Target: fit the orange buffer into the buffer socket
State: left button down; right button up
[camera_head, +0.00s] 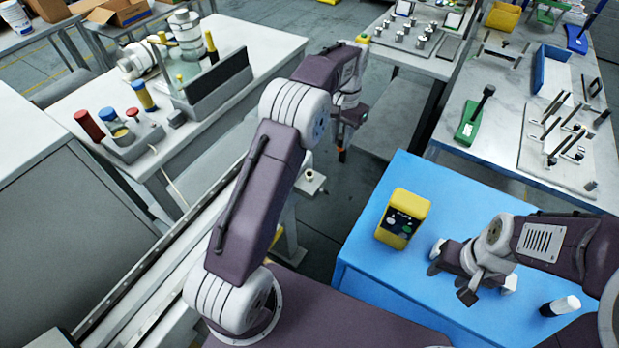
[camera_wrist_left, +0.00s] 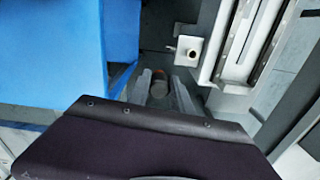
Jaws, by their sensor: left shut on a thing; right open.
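My left gripper (camera_head: 343,143) hangs over the floor gap between the rail and the blue table. It is shut on the orange buffer (camera_head: 342,155), a small dark-orange piece at its tip. In the left wrist view the fingers (camera_wrist_left: 162,90) hold the buffer (camera_wrist_left: 159,74), mostly in shadow. The buffer socket (camera_head: 313,182) seems to be the pale block with a round hole, left of and below the gripper in the head view. In the left wrist view the socket (camera_wrist_left: 187,48) is ahead and right, apart from the buffer. My right gripper (camera_head: 458,278) is open and empty above the blue table.
The blue table (camera_head: 372,262) carries a yellow device (camera_head: 403,218) and a black-and-white cylinder (camera_head: 560,306). A long pale rail (camera_head: 150,265) runs beside the socket. Benches with cups, tools and fixtures stand behind. Open floor lies below my left gripper.

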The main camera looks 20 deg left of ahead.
pick_arm(q)
jog(key=a+f, duration=0.3)
jog(key=f, duration=0.2)
jog(key=a+f, duration=0.3)
jog(key=f, duration=0.3)
jog(key=a+f, duration=0.4)
jog(key=f, duration=0.1)
jog(key=shift+f, duration=0.2)
jog(key=shift+w+f, duration=0.1)
jog(key=shift+f, duration=0.65)
jog(key=c, duration=1.2)
grip_release()
jog(key=shift+o, duration=0.2)
